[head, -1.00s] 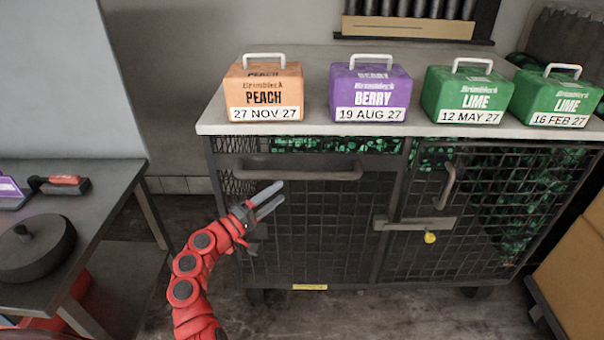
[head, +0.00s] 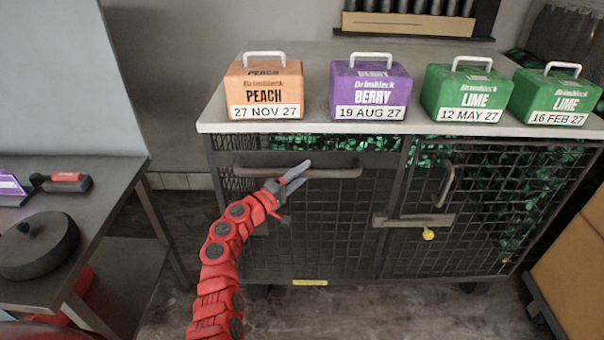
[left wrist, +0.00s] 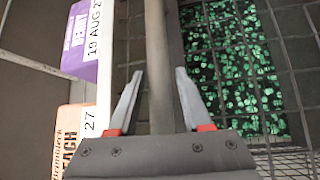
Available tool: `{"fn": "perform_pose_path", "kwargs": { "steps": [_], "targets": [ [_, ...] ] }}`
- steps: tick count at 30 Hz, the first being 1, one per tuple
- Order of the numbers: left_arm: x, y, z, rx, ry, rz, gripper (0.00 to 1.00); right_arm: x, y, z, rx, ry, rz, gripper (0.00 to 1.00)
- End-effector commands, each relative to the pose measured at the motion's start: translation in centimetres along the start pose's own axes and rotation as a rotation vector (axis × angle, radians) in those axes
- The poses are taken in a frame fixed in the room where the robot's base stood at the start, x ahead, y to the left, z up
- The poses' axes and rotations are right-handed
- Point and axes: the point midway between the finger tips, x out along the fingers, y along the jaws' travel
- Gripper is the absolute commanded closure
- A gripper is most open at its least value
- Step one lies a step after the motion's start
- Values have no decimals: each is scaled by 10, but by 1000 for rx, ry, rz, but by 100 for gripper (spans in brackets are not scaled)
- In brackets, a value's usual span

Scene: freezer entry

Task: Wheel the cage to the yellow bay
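The cage (head: 404,180) is a dark wire-mesh unit with a pale top, standing straight ahead in the head view with casters beneath. A horizontal bar handle (head: 335,173) runs across its upper left front; the bar also shows in the left wrist view (left wrist: 160,70). My left gripper (head: 299,172) is at this handle, near its middle. In the left wrist view its open fingers (left wrist: 158,85) lie on either side of the bar, with small gaps visible. My right gripper is out of view. No yellow floor bay is visible.
Several tubs stand on the cage top: orange peach (head: 264,88), purple berry (head: 370,90) and green lime ones (head: 463,93). A dark table (head: 95,190) with a round black lid stands left. Cardboard boxes (head: 575,280) stand right. Bare floor shows in front.

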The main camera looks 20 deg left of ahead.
Motion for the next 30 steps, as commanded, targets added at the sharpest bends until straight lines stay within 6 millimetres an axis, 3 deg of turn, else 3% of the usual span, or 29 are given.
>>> {"fn": "perform_pose_path", "kwargs": {
  "steps": [1, 6, 8, 30],
  "targets": [
    [0, 0, 0, 0, 0, 0, 62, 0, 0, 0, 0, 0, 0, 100],
    [0, 0, 0, 0, 0, 0, 92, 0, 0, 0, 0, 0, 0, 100],
    [0, 0, 0, 0, 0, 0, 100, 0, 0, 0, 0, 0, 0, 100],
    [0, -1, 0, 0, 0, -1, 100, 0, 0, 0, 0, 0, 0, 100]
  ]
}}
